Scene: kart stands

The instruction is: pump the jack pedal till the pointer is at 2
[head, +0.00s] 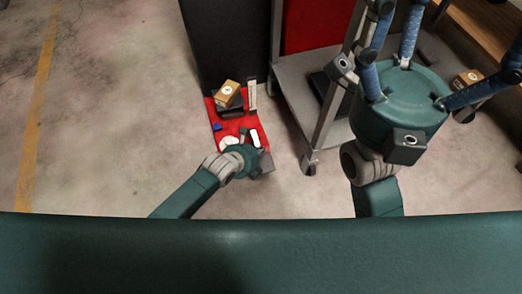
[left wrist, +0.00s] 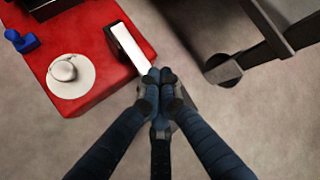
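The jack stands on a red base (head: 222,104). A brown box (head: 227,93) rests on its dark top. The upright white scale (head: 252,95) beside it is too small to read, so I cannot tell where the pointer is. The jack pedal (head: 255,138), a white-topped bar with dark sides, lies at the base's right front; it also shows in the left wrist view (left wrist: 128,44). My left gripper (head: 266,162) has its fingers together (left wrist: 160,78) at the pedal's near end; I cannot tell whether they touch. My right gripper (head: 440,60) has its fingers spread, empty, above the trolley side.
A white saucer with a cup (left wrist: 68,74) and a small blue object (left wrist: 22,40) are on the red base, close left of the pedal. A grey trolley (head: 300,75) with castors stands to the right. A dark cabinet (head: 225,40) is behind. Floor at left is clear.

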